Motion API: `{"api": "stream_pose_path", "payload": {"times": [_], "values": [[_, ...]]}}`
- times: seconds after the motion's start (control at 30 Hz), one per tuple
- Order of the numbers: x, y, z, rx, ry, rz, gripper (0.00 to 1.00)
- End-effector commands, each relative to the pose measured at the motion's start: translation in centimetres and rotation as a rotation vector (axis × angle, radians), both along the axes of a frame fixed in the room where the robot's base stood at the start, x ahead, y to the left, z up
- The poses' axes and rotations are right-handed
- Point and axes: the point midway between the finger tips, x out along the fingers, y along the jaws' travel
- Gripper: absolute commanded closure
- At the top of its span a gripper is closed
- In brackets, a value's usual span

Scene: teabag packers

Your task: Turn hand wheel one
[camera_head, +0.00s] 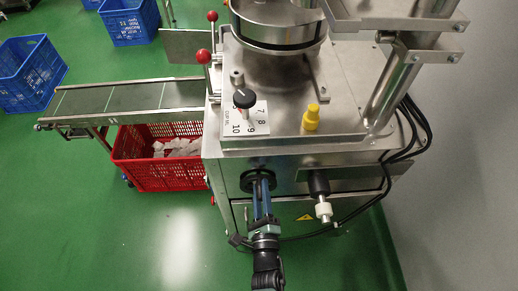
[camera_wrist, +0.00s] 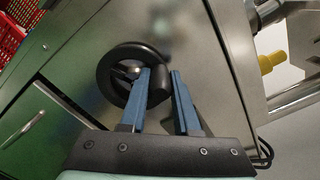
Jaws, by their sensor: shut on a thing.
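The black hand wheel (camera_head: 257,176) is on the front panel of the steel machine, below its top plate. In the wrist view the wheel (camera_wrist: 106,76) shows as a ring with a hub in the left half. My gripper (camera_head: 261,190) reaches the wheel from the front. In the wrist view its two blue fingers (camera_wrist: 161,80) stand either side of the right part of the rim, one over the inside of the ring and one outside it. Part of the rim is hidden behind the fingers.
A black and white handle (camera_head: 322,200) sticks out of the panel right of the wheel. Black cables (camera_head: 385,180) hang at the machine's right. A red crate (camera_head: 165,176) with white bags stands left under the conveyor (camera_head: 125,96). The green floor in front is clear.

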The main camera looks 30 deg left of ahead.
Motion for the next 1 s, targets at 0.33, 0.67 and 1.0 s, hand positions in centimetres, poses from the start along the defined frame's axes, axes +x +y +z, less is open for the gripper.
{"api": "stream_pose_path", "payload": {"times": [0.33,0.67,1.0], "values": [[0.15,-0.2,0.01,0.023,0.014,-0.003,1.0],[0.14,-0.18,0.0,0.021,0.014,-0.003,0.48],[0.03,-0.15,-0.03,0.021,0.014,-0.001,0.41]]}}
